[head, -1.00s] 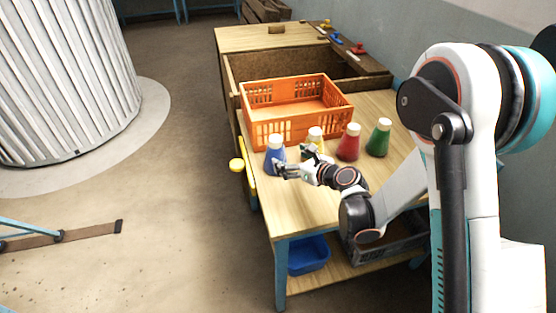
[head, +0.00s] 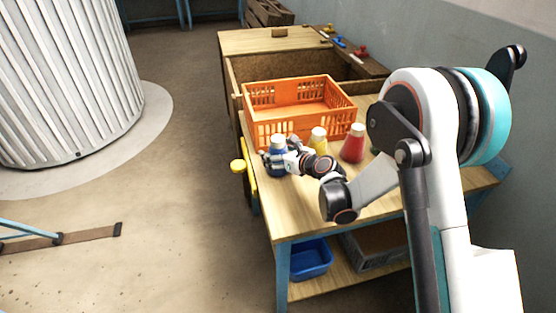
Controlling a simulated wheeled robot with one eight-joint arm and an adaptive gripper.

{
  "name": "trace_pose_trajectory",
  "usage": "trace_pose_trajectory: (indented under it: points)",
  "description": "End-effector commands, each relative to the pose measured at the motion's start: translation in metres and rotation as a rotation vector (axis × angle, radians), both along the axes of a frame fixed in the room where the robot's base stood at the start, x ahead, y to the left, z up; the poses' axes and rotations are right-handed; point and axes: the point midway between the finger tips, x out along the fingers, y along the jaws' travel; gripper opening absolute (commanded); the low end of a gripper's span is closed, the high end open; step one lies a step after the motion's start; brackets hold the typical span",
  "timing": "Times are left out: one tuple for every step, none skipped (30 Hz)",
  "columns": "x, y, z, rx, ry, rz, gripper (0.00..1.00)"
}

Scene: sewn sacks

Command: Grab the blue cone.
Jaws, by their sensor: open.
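The blue cone (head: 280,170) with a white top stands upright near the left edge of the wooden table, in front of the orange crate. My gripper (head: 283,158) is open, with its fingers at the blue cone from its right side. The fingers overlap the cone in the picture and hide part of it. I cannot tell whether they touch it.
A yellow cone (head: 318,142) and a red cone (head: 353,146) stand to the right, close to my gripper and arm. The orange crate (head: 300,92) is just behind. A blue bin (head: 310,262) sits on the lower shelf.

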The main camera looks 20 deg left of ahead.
Motion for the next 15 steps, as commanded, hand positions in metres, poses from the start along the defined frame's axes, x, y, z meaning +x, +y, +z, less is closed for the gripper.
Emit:
trace_pose_trajectory:
  points:
    - [0.0,-0.0002,0.0004,0.0,0.0,0.0,0.84]
    - [-0.0001,-0.0003,0.0004,0.0,0.0,0.0,0.8]
    - [-0.0001,-0.0003,0.0004,0.0,0.0,0.0,0.71]
    - [-0.0001,-0.0003,0.0004,0.0,0.0,0.0,0.64]
    - [-0.0001,-0.0003,0.0004,0.0,0.0,0.0,0.57]
    - [-0.0001,-0.0004,0.0005,0.0,0.0,0.0,0.48]
    - [-0.0001,-0.0004,0.0004,0.0,0.0,0.0,0.41]
    - [-0.0002,-0.0004,0.0004,0.0,0.0,0.0,0.35]
    - [-0.0002,-0.0004,0.0004,0.0,0.0,0.0,0.32]
    - [-0.0001,-0.0004,0.0004,0.0,0.0,0.0,0.32]
    - [0.0,-0.0004,0.0005,0.0,0.0,0.0,0.32]
    - [-0.0001,-0.0004,0.0005,0.0,0.0,0.0,0.32]
    - [-0.0001,-0.0004,0.0005,0.0,0.0,0.0,0.32]
    - [-0.0001,-0.0004,0.0005,0.0,0.0,0.0,0.32]
    - [-0.0001,-0.0004,0.0005,0.0,0.0,0.0,0.32]
